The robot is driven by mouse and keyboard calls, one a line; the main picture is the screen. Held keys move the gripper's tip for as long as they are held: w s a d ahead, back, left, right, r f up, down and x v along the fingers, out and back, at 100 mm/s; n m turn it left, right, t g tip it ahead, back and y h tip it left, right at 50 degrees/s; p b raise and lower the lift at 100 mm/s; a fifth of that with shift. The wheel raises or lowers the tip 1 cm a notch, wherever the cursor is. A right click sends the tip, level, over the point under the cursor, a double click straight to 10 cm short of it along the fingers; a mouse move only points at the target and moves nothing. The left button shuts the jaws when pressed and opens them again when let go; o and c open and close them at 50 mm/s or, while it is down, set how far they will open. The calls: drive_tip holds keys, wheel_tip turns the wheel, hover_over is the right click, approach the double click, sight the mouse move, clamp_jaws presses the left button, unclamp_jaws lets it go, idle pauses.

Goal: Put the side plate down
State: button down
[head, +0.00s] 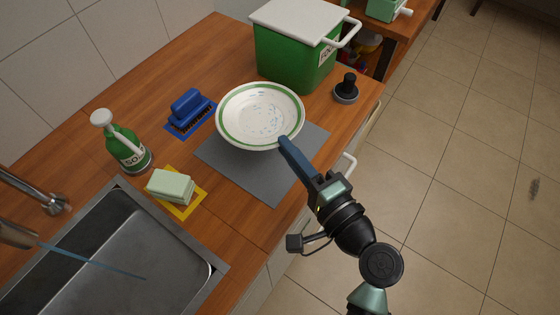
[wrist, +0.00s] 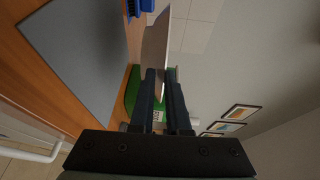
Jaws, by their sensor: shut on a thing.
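The side plate (head: 258,104) is white with a green band near its rim and bluish specks in the middle. My gripper (head: 284,143) is shut on its near right rim. In the head view the plate shows over the far part of a grey mat (head: 262,170) on the wooden counter. In the wrist view the plate (wrist: 156,45) is edge-on between my two fingers (wrist: 162,85), apart from the grey mat (wrist: 80,45) at the left. The plate hides part of the mat in the head view.
A green bin with a white lid (head: 295,50) and a black stopper (head: 347,87) stand behind. The sink (head: 110,260) is front left. The mat's near part is bare.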

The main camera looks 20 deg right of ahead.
sight(288, 179)
wheel_tip(288, 179, down, 6)
drive_tip(key=shift+f+b, duration=0.2)
drive_tip(key=shift+b, duration=0.3)
drive_tip(key=c, duration=0.9)
unclamp_jaws()
drive_tip(key=v, duration=1.2)
drive_tip(key=shift+b, duration=0.4)
drive_tip(key=shift+w, duration=0.1)
